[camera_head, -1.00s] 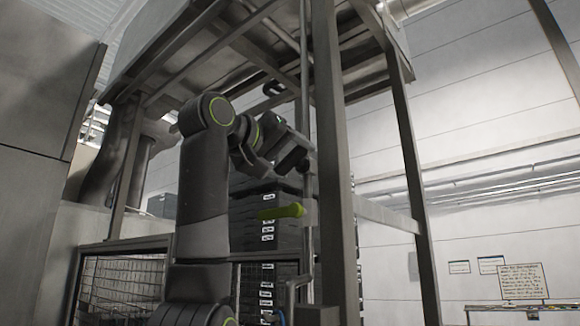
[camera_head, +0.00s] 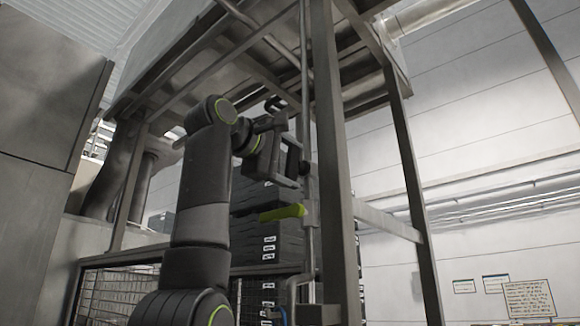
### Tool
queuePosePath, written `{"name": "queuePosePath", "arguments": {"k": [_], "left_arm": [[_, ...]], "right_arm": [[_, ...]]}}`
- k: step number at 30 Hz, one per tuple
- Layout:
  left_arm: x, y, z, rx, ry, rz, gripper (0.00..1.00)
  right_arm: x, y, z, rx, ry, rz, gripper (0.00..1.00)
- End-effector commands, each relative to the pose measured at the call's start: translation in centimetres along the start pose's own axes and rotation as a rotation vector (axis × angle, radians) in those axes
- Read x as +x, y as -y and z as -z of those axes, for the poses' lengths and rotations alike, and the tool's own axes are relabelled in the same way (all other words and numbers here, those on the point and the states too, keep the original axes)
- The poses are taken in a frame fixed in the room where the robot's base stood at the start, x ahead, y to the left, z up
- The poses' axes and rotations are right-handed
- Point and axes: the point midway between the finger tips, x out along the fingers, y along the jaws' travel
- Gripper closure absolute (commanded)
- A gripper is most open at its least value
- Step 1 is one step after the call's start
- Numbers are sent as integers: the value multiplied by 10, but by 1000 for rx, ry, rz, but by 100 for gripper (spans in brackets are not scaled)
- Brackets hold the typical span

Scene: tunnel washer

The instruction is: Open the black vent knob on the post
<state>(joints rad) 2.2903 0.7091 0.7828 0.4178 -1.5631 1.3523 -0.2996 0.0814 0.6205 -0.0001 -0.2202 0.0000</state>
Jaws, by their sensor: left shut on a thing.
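My left gripper (camera_head: 298,163) is at the thin vertical pipe beside the thick grey post (camera_head: 335,190). Its fingers are shut on a small black part at the pipe, which I take to be the black vent knob (camera_head: 305,168). The fingers hide most of the knob, so I cannot tell how far it is turned. A yellow-green lever (camera_head: 283,213) sticks out to the left from the same pipe, just below the gripper and apart from it. My right gripper is not in view.
Stacked black crates (camera_head: 268,240) stand behind the arm. A steel frame with a platform overhead surrounds the pipe. A wire-mesh cage (camera_head: 120,290) is at lower left. A second post (camera_head: 412,190) stands to the right, with a pale wall behind.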

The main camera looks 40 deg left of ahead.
Motion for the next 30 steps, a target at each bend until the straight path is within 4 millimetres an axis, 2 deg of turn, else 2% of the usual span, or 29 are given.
{"name": "queuePosePath", "arguments": {"k": [10, 26, 27, 30], "left_arm": [[0, 1, 0, -140, 0, 0, 57], [0, 1, 0, -166, 0, 1, 57], [0, 1, 0, -166, 0, 1, 33], [0, 1, 0, -166, 0, 1, 20]], "right_arm": [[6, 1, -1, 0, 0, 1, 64], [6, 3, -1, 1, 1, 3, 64], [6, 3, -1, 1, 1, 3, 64], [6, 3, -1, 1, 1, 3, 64]]}}
